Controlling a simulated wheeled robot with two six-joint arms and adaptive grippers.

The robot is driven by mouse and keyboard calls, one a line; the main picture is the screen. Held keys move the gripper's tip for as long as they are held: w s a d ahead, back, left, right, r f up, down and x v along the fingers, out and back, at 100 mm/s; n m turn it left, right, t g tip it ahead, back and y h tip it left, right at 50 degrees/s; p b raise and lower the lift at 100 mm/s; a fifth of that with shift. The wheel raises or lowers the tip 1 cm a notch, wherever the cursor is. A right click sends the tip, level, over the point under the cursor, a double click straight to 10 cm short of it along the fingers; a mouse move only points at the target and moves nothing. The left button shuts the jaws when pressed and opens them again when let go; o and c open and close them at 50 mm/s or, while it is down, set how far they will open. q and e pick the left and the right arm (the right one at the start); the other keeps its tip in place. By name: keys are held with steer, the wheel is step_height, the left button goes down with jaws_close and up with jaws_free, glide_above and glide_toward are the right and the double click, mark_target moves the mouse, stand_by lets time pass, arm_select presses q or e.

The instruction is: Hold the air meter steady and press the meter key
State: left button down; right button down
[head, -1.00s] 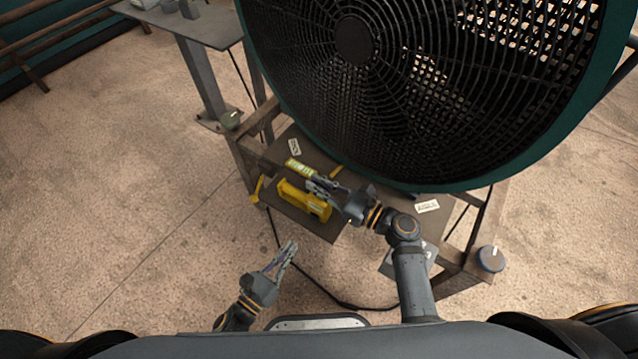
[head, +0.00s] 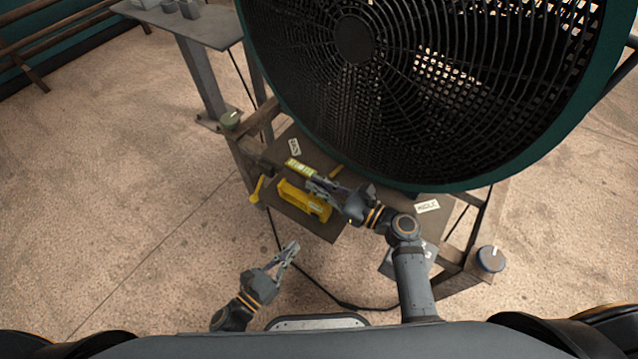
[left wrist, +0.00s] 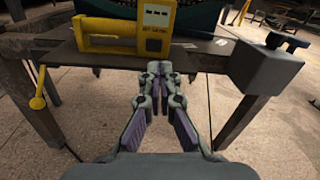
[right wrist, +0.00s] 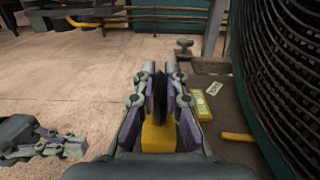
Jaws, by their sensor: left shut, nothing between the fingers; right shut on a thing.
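The air meter is a yellow body (head: 312,207) with an open loop at one side, at the table's front edge in the head view. In the left wrist view the meter (left wrist: 152,44) shows a face with small light windows and dark lettering, too small to read; I cannot tell which part is the key. My right gripper (head: 318,186) is shut on the meter from the fan side; in the right wrist view, yellow and a dark upright edge (right wrist: 160,88) show between its fingers. My left gripper (head: 292,247) is shut and empty, below and apart from the meter.
A large green-rimmed fan (head: 354,40) stands behind the meter. A yellow-green labelled block (head: 298,168) lies on the brown table (head: 330,229). A black cable runs on the floor.

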mark_target(303, 222)
arm_select(q)
steer(key=shift+w+d+r+m+g+y, duration=0.1)
steer(key=shift+w+d+m+g+y, duration=0.3)
steer(key=shift+w+m+g, duration=1.05)
steer(key=shift+w+d+f+m+g+y, duration=0.1)
steer(key=shift+w+d+m+g, duration=0.75)
steer(key=shift+w+g, duration=0.7)
steer(key=shift+w+d+r+m+g+y, duration=0.15)
steer(key=shift+w+d+m+g, duration=0.3)
steer(key=shift+w+m+g, duration=1.1)
steer(key=shift+s+n+g, duration=0.35)
steer(key=shift+s, duration=0.15)
